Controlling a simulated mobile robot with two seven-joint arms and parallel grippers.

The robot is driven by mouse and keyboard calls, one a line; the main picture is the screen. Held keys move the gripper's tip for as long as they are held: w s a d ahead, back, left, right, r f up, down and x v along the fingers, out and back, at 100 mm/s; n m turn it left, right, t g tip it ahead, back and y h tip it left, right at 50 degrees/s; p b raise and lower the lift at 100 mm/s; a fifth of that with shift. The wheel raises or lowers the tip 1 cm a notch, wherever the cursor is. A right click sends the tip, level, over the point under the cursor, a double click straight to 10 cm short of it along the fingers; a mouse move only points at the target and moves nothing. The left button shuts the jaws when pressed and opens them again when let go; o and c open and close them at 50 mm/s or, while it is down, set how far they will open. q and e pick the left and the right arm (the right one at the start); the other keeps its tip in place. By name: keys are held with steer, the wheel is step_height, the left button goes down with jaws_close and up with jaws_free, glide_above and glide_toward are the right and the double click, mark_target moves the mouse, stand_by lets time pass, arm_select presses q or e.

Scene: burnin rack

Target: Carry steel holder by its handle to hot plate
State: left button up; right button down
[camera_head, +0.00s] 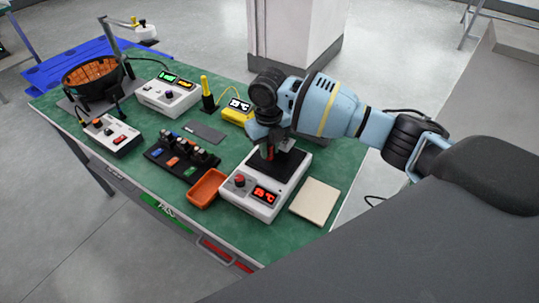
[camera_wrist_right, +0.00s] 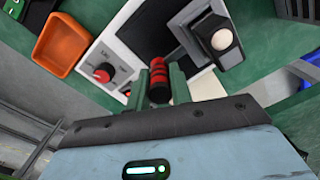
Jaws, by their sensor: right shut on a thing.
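The hot plate (camera_head: 247,199) is a white box with a red knob, a red lit display and a dark flat top. It also shows in the right wrist view (camera_wrist_right: 113,52). My right gripper (camera_head: 269,152) is over the hot plate's top. In the right wrist view, my right gripper's (camera_wrist_right: 161,88) green fingers are shut on a red and black ribbed handle. Beyond the handle is the grey steel holder (camera_wrist_right: 196,27), with a pale round piece in it. I cannot tell whether the holder touches the plate. In the head view my gripper mostly hides the holder. My left gripper is not in view.
An orange tray (camera_head: 207,188) is left of the hot plate, and a beige pad (camera_head: 315,201) is to its right. A black rack of small parts (camera_head: 178,160), a yellow meter (camera_head: 237,112) and white instruments (camera_head: 168,97) stand farther left on the green mat.

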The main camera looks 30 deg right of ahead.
mark_target(270, 158)
step_height(270, 158, down, 3)
steer(key=shift+s+f, duration=0.1)
steer(key=shift+f, duration=0.15)
steer(key=c, duration=1.3)
jaws_free()
steer(key=shift+o, duration=0.2)
steer(key=shift+r, duration=0.25)
step_height(270, 158, up, 12)
steer(key=shift+a+f, duration=0.1)
steer(key=shift+a, duration=0.05)
